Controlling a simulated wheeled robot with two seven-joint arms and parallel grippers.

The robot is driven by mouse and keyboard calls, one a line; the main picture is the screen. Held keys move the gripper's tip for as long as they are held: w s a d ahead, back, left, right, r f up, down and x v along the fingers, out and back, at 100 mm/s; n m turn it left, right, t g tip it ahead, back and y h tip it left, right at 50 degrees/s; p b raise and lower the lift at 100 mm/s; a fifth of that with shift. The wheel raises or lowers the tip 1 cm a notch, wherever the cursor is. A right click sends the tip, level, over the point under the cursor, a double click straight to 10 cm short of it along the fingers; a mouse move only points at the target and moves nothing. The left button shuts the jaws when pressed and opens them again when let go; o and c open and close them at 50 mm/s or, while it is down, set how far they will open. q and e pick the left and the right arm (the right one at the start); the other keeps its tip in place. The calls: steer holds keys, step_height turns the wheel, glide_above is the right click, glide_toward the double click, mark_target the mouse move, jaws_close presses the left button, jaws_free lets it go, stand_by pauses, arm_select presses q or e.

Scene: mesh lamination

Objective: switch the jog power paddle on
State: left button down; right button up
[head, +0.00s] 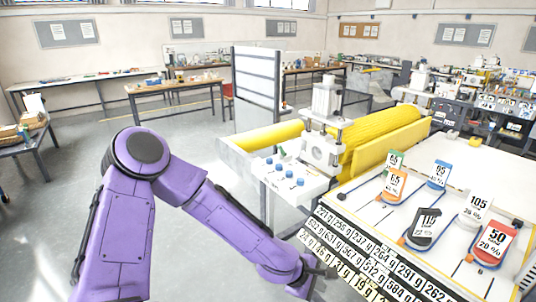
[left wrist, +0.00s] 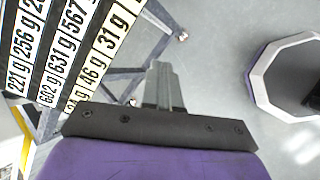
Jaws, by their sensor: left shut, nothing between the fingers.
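I cannot make out for sure which part is the jog power paddle. A white panel (head: 258,168) with several small blue knobs (head: 290,174) stands at the left front of the yellow-roller machine (head: 325,140). My left gripper (head: 318,276) is low in the head view, beside the front edge of the table and apart from the panel. Its fingers (left wrist: 164,88) are shut and empty in the left wrist view, over grey floor. My right gripper is not in view.
A white table (head: 365,200) carries several numbered coloured tags, among them a red one (head: 492,243). A strip of gram labels (head: 375,255) runs along its front edge; the labels also show in the left wrist view (left wrist: 72,28). The floor to the left is open.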

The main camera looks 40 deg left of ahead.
arm_select(q)
steer(key=s+a+f+m+g+y+b, duration=0.1)
steer(key=s+a+f+m+y+b, duration=0.25)
steer(key=s+f, duration=0.55)
steer(key=s+a+f+m+g+y+b, duration=0.1)
steer(key=s+a+f+m+y+b, duration=0.3)
steer(key=f, duration=0.9)
steer(key=s+a+f+m+b, duration=0.1)
steer(key=s+f+m+b, duration=0.1)
steer(key=s, duration=0.4)
steer(key=s+a+f+m+g+b, duration=0.1)
steer(key=s+f+m, duration=0.3)
steer(key=s+f, duration=0.2)
steer(key=shift+s+a+f+b, duration=0.2)
steer(key=shift+s+f+b, duration=0.15)
steer(key=shift+s, duration=0.3)
